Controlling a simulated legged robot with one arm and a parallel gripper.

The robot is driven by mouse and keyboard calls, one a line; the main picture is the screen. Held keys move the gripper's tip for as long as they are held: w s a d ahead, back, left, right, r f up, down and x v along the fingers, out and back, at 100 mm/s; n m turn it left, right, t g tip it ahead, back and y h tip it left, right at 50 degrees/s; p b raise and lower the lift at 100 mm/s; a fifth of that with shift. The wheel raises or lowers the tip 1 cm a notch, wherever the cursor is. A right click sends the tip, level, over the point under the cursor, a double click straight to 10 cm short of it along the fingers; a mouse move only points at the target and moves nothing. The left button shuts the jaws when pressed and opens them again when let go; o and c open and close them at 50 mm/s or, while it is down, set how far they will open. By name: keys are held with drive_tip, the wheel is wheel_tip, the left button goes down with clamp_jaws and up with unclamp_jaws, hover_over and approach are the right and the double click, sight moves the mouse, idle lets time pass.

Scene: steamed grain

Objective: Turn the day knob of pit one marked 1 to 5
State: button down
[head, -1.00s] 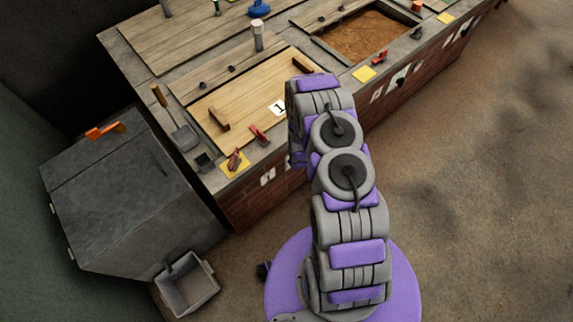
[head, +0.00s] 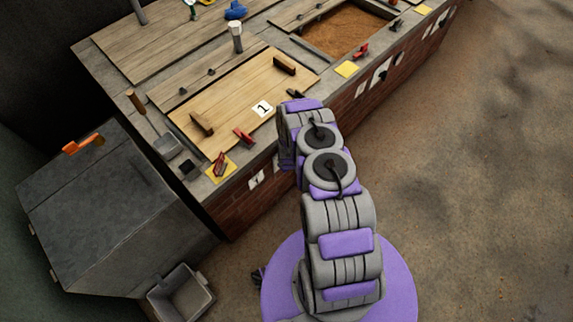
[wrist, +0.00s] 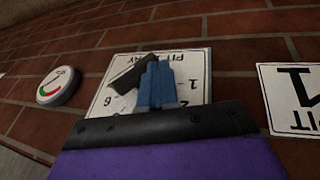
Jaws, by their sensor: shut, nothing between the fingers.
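In the wrist view, the day plate (wrist: 188,62) is a white panel on the brick wall, seen upside down, with "PIT 1 DAY" lettering and the digits 1, 2 and 6 legible. The dark day knob (wrist: 130,75) is a bar tilted across the plate, partly covered by my fingers. My gripper (wrist: 157,75) has blue fingers shut together, empty, just in front of the plate and right beside the knob. I cannot tell whether they touch it. In the head view my gripper and the knob are hidden behind my arm; pit one's wooden lid (head: 235,85) carries a "1" card.
A "PIT 1" sign (wrist: 295,95) is right of the plate and a round gauge (wrist: 58,87) left of it. The brick bench (head: 240,205) runs beside my arm. A grey cabinet (head: 95,205) and a grey bin (head: 181,292) stand left. Floor at right is clear.

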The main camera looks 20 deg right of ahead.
drive_tip(key=shift+w+a+f, duration=0.1)
drive_tip(key=shift+f, duration=0.2)
drive_tip(key=shift+d+f+p, duration=0.2)
drive_tip(key=shift+f+p, duration=0.2)
drive_tip(key=shift+f, duration=0.3)
idle(0.3)
